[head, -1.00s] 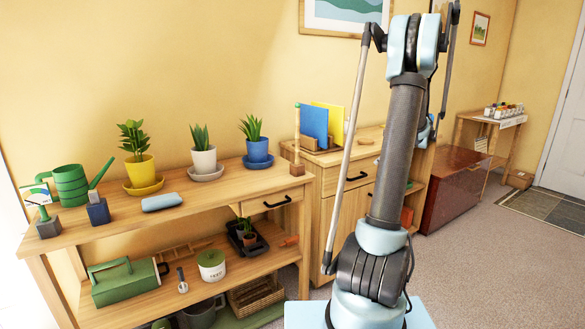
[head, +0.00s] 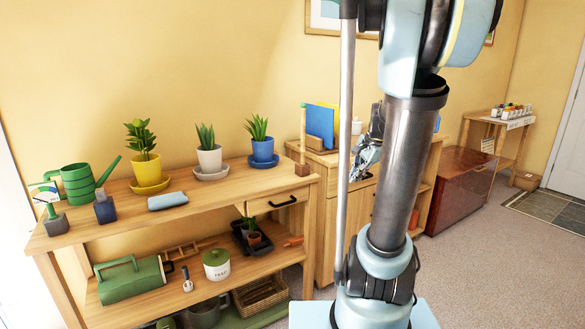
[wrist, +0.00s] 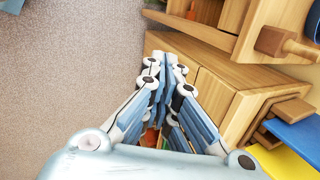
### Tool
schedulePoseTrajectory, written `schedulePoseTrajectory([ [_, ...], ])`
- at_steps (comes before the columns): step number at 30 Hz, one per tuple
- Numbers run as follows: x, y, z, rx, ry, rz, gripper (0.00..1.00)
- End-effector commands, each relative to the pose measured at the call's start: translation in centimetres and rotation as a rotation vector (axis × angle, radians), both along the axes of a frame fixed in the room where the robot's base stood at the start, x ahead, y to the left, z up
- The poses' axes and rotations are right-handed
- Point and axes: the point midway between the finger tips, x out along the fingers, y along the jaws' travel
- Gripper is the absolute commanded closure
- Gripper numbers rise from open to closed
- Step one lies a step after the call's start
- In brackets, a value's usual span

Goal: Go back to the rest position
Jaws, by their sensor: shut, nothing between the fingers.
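My gripper (wrist: 167,66) points ahead in the wrist view, its linked fingers drawn together with nothing held between them. In the head view my gripper (head: 362,164) shows small and partly hidden behind my arm, in front of the wooden cabinet (head: 328,215). In the wrist view the gripper hangs over the cabinet's side and the floor, apart from the workbench edge as far as I can see. My upper arm stands nearly upright in the head view, its top cut off by the frame.
A wooden workbench (head: 225,189) at left holds a green watering can (head: 77,184), several potted plants and a grey-blue case (head: 167,201). Blue and yellow folders (head: 320,126) stand on the cabinet. A reddish-brown chest (head: 460,192) is at right. Carpet (head: 490,265) at front right is clear.

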Motion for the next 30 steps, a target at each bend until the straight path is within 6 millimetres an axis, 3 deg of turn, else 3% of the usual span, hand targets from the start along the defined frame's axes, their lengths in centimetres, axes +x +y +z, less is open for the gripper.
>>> schedulePoseTrajectory([
  [9,-8.8,2.9,-2.1,-0.175,-0.020,0.347,1.00],
  [18,-16.4,4.0,-5.5,-0.330,-0.030,0.681,1.00],
  [24,-20.6,4.0,-8.1,-0.423,-0.032,0.894,1.00],
  [30,-22.8,3.6,-9.9,-0.480,-0.031,1.028,1.00],
])
